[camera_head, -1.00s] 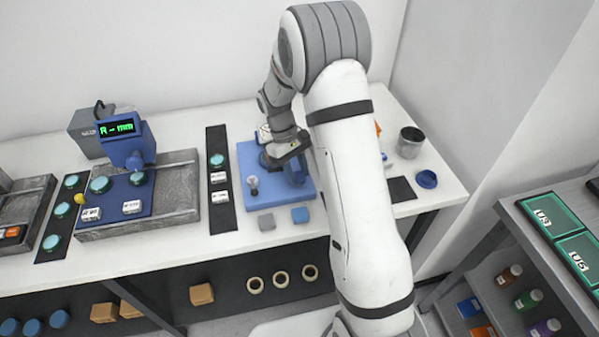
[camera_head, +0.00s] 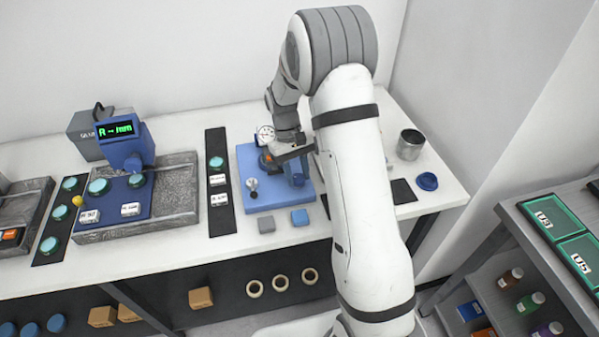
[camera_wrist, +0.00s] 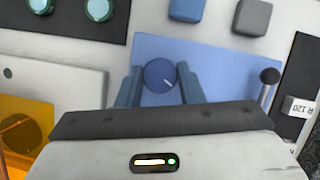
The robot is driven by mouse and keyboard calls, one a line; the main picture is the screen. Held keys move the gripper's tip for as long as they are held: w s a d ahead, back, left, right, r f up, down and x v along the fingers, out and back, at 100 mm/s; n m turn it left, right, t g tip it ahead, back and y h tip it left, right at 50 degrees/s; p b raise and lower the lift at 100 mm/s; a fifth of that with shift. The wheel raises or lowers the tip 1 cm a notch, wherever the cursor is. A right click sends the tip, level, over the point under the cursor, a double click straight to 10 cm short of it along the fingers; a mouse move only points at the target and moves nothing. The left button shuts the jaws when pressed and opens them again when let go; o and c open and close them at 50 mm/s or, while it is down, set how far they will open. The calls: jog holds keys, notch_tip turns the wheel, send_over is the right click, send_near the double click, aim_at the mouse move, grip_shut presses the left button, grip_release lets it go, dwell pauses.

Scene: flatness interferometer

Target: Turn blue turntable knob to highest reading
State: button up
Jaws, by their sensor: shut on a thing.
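In the head view my gripper (camera_head: 296,176) is over the right part of the blue base plate (camera_head: 260,203), and the knob is hidden there. A round white dial gauge (camera_head: 265,135) stands at the back of the plate, beside my wrist. Its face is too small to read.
A lever with a ball top (camera_head: 252,184) stands on the plate's left part. A grey block (camera_head: 266,224) and a blue block (camera_head: 299,217) lie in front. A metal cup (camera_head: 410,144) and a blue lid (camera_head: 427,181) are to the right. A display unit (camera_head: 119,128) is at left.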

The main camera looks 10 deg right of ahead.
jog(key=o, duration=0.7)
jog(key=shift+w, duration=0.2)
jog(key=shift+o, duration=1.3)
jog(key=shift+s, duration=0.1)
jog(key=shift+r, duration=0.1)
jog(key=b+v, duration=0.1)
jog(key=v, duration=0.6)
jog(key=shift+r, duration=0.3)
